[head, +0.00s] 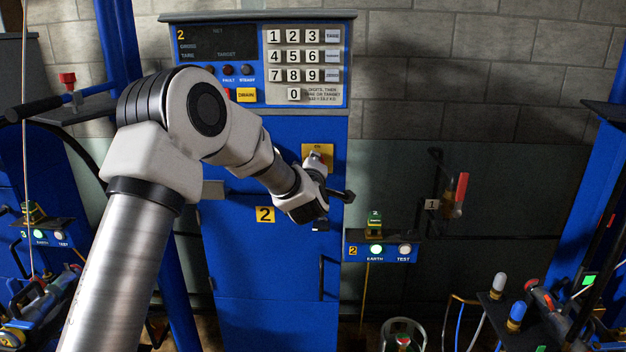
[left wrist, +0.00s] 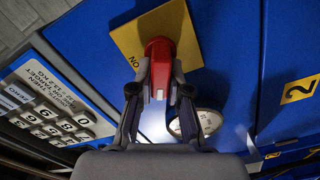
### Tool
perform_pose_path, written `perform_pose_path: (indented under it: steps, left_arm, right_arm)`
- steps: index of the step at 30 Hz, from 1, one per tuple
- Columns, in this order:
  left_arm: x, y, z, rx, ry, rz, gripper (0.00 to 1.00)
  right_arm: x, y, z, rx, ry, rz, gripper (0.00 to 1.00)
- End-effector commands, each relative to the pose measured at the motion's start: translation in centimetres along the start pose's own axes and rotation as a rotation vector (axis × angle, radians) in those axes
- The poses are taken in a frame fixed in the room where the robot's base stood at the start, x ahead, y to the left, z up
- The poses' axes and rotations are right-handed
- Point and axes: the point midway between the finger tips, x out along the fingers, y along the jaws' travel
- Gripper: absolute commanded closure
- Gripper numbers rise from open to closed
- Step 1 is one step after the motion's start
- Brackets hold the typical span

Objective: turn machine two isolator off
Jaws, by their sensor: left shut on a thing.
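The machine two isolator is a red handle (left wrist: 160,72) on a yellow plate (left wrist: 130,36) fixed to the blue cabinet, with "ON" printed beside it. The plate also shows in the head view (head: 311,149), below the keypad. My left gripper (left wrist: 158,80) is shut on the red handle, a finger on each side. In the head view my left gripper (head: 317,168) is at the plate and hides most of the handle. The cabinet (head: 270,265) carries a yellow "2" label (head: 265,214). My right gripper is not in view.
A panel with a keypad (head: 303,55) is above. A round white disc (left wrist: 205,122) is close beside the gripper. A box with EARTH and TEST lamps (head: 380,250) is to the right. Another red handle (head: 461,194) labelled 1 is farther right.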

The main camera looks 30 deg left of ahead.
Motion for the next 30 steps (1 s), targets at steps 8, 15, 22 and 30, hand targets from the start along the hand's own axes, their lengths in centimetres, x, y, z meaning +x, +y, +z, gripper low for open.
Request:
perform_pose_path:
  steps: [8, 15, 22, 30]
  left_arm:
    - [0.0, -1.0, 0.4, -0.243, 0.000, 0.001, 1.00]
    - [0.0, -1.0, 0.3, -0.393, 0.000, -0.001, 1.00]
    - [0.0, -0.8, 0.3, -0.465, -0.001, -0.002, 1.00]
    - [0.0, -0.7, 0.2, -0.485, -0.001, -0.003, 1.00]
  right_arm:
    - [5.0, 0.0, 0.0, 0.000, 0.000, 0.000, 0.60]
    - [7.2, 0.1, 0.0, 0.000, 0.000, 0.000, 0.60]
    - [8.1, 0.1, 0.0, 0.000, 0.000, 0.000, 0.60]
    - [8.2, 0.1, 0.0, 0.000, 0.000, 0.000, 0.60]
